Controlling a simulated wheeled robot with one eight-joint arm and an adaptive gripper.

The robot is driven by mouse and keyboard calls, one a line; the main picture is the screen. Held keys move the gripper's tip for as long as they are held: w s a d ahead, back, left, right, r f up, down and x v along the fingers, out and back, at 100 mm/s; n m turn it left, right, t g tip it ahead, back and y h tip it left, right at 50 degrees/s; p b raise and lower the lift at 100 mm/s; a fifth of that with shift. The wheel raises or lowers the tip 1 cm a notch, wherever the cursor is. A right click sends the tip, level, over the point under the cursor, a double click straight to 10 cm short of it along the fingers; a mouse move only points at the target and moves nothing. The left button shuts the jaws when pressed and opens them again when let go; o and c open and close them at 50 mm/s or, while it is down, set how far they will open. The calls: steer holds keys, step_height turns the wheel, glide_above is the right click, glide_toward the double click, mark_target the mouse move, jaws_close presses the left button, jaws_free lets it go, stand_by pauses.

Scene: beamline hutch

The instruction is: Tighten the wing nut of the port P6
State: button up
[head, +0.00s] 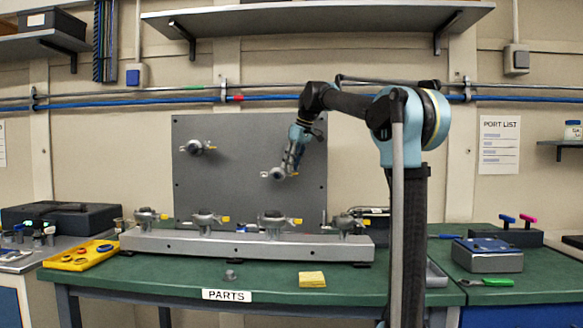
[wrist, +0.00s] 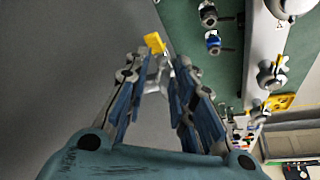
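My gripper (head: 287,172) is at the right-hand port (head: 277,174) on the upright grey panel. This port has a round metal body and a yellow tag (wrist: 155,42), which shows just beyond the fingertips in the wrist view. My fingers (wrist: 160,72) stand apart on either side of a small pale metal piece, seemingly the wing nut. Whether they press on it cannot be told. Another port (head: 197,148) is at the panel's upper left. Several similar ports, such as one at the left (head: 147,217), stand on a metal rail. The port labels are not readable.
The long metal rail (head: 190,244) lies on the green bench below the panel. A yellow tray (head: 75,262), a yellow block (head: 312,280) and a small metal part (head: 230,274) are on the bench. A shelf (head: 330,20) hangs above the panel.

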steer(key=v, duration=1.1)
steer(key=shift+r, duration=0.35)
steer(key=shift+d, duration=0.1)
